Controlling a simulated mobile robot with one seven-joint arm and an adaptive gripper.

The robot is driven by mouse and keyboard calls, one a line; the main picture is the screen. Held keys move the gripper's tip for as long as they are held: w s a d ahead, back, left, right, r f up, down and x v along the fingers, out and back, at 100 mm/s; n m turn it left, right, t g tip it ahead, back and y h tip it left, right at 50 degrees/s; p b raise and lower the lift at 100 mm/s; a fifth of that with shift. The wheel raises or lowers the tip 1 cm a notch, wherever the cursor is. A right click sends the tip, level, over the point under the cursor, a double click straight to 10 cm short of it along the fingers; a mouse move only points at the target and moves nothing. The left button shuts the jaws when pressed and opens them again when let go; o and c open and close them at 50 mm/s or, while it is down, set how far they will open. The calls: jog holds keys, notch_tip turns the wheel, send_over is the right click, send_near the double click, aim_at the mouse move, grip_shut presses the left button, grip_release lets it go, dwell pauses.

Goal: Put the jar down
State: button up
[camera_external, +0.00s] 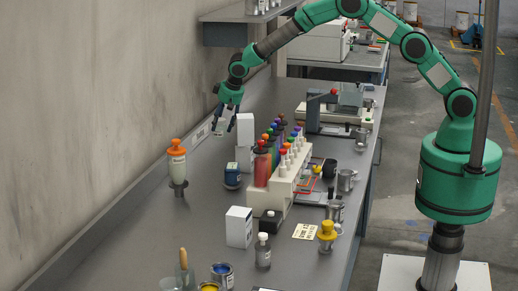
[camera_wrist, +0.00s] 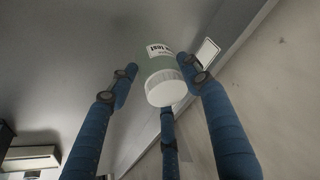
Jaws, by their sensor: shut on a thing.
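A pale green jar with a white lid and a white label reading "test" shows in the wrist view (camera_wrist: 163,78). It sits between the three blue fingers of my gripper (camera_wrist: 165,85), lid toward the camera. In the external view, my gripper (camera_external: 227,113) points down near the wall at the back left of the bench (camera_external: 165,220). The jar (camera_external: 219,127) shows small and pale at the fingertips, partly hidden by them. My gripper is shut on the jar. I cannot tell whether the jar's base touches the bench.
A white box (camera_external: 245,130) stands close to the right of my gripper. A white rack (camera_external: 285,178) with several coloured bottles is further right. An orange-topped bottle (camera_external: 177,160) stands nearer the camera. A shelf (camera_external: 240,30) hangs above. The bench's left strip is mostly clear.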

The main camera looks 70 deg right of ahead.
aim_at(222, 134)
jog(key=shift+f, duration=0.6)
jog(key=shift+f, duration=0.1)
jog(key=shift+f, duration=1.8)
jog(key=shift+f+b, duration=0.15)
jog(key=shift+b, duration=0.25)
jog(key=o, duration=1.1)
jog(key=shift+o, duration=0.2)
jog(key=shift+r, duration=0.3)
jog(key=p+v, duration=0.1)
jog(key=v, duration=1)
jog(key=shift+s+r, duration=0.2)
jog(key=shift+r, duration=0.15)
